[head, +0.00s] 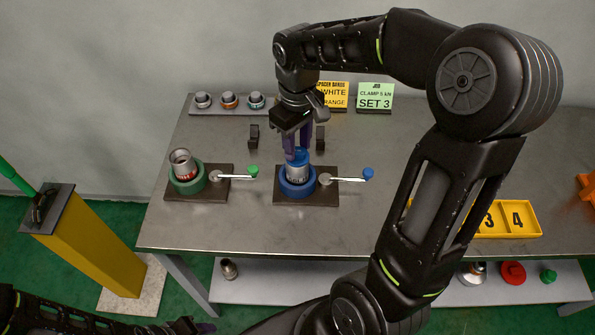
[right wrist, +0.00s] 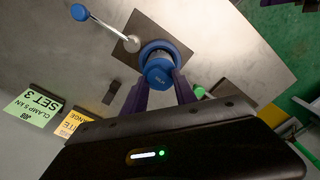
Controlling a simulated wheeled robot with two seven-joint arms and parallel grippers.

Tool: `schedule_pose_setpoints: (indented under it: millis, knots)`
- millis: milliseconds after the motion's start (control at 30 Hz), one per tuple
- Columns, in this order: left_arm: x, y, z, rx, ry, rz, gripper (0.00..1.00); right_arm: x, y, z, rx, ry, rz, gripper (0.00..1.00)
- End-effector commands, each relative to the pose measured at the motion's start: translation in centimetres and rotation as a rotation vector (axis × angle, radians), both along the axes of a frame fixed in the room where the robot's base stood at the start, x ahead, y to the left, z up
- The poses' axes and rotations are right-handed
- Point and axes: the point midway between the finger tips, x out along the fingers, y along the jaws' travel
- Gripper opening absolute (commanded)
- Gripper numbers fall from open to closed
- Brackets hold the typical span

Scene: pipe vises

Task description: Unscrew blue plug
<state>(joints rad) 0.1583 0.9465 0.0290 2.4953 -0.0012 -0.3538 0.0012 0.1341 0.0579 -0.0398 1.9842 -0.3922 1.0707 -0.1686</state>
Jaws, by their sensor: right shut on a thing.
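The blue plug (head: 298,157) sits on top of a silver pipe (head: 298,172), which stands upright in the blue-ringed vise (head: 297,188). My right gripper (head: 296,150) comes down from above with its purple fingers shut on the plug. In the right wrist view the plug (right wrist: 158,73) lies between the two finger tips (right wrist: 159,82). The vise's lever with its blue knob (head: 368,174) points right. My left gripper (head: 195,326) is at the bottom edge, low and far from the vise, mostly cut off; its jaws cannot be made out.
A green-ringed vise (head: 187,182) holding an open pipe stands to the left, its green knob (head: 253,171) close by. A rack (head: 229,104) with several fittings is behind. Signs (head: 375,97) stand at the back; a yellow numbered tray (head: 508,219) is right. The front middle tabletop is clear.

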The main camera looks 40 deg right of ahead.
Motion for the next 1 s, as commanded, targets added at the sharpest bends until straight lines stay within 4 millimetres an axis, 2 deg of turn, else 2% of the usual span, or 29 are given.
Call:
schedule_pose_setpoints:
  millis: [100,200,533,667,1000]
  knots:
    - [0.0,0.0,-0.26,0.0,0.0,0.0,0.44,0.02,0.0,-0.02,0.0,-0.001,-0.184,0.0]
    - [0.0,0.0,-0.29,0.0,0.0,0.0,0.44,0.02,0.0,0.02,0.0,-0.001,-0.271,0.0]
    - [0.0,0.0,-0.28,0.0,0.0,0.0,0.44,0.02,0.0,0.04,0.0,-0.001,-0.295,0.0]
    - [0.0,0.0,-0.4,0.0,0.0,0.0,0.44,0.03,0.02,0.01,0.0,-0.001,-0.378,0.0]
    - [0.0,0.0,-0.95,0.0,0.0,0.0,0.44,0.04,0.01,0.02,0.001,-0.001,-0.974,0.0]
